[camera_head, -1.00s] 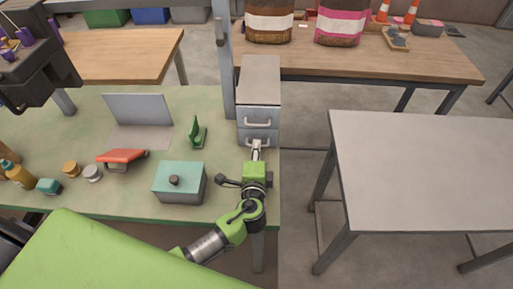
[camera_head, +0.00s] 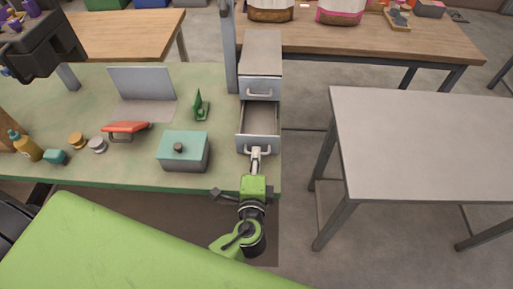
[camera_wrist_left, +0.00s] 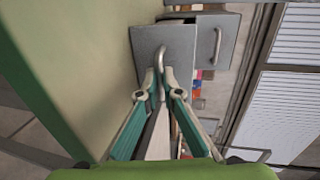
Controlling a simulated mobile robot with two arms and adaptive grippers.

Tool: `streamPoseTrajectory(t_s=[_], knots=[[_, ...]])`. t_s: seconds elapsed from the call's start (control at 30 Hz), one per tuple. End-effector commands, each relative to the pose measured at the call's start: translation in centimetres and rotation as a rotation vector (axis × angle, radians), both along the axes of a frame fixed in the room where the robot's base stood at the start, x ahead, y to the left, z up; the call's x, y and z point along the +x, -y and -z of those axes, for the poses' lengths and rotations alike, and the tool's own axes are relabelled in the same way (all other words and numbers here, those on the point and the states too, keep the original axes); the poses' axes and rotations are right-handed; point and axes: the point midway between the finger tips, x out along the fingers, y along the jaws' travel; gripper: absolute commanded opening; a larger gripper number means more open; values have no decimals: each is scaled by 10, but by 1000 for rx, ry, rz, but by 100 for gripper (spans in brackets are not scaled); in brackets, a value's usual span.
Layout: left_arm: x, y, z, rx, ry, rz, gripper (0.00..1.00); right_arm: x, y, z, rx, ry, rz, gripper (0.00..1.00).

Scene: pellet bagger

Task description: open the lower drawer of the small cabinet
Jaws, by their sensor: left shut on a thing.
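The small grey cabinet (camera_head: 262,55) stands at the right end of the green table. Its lower drawer (camera_head: 258,119) is pulled well out toward me, and its inside shows empty in the head view. The upper drawer (camera_head: 259,88) is shut. My left gripper (camera_head: 256,153) is shut on the handle of the lower drawer, at the drawer's front. In the left wrist view the gripper (camera_wrist_left: 164,82) has its two fingers closed about the curved handle (camera_wrist_left: 159,62). The upper drawer's handle (camera_wrist_left: 217,47) is free. My right gripper is not in view.
On the green table (camera_head: 110,170) stand a teal box (camera_head: 184,152), a red-handled tool (camera_head: 126,128), a green figure-like item (camera_head: 201,106) and a grey laptop-like panel (camera_head: 143,84). A grey table (camera_head: 425,140) stands to the right, across a gap of bare floor.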

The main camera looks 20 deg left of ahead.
Motion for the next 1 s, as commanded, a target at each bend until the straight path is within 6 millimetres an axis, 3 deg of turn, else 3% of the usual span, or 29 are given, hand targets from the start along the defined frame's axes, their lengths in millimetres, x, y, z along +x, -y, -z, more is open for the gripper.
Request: streamPoseTrajectory(t_s=[0.1,0.2,0.47,0.5,0.53,0.87,1.0], knots=[[-9,2,3,-3,-5,0,0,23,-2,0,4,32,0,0],[-10,3,2,-2,-6,0,0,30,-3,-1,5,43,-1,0],[-10,3,2,-1,-5,0,0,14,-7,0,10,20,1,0],[-10,3,2,-1,-5,0,16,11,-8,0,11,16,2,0],[-10,3,2,-1,-5,0,23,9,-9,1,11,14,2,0],[-10,3,2,-1,-5,0,23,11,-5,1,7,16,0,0],[-20,6,0,-2,-6,1,23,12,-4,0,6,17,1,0]])
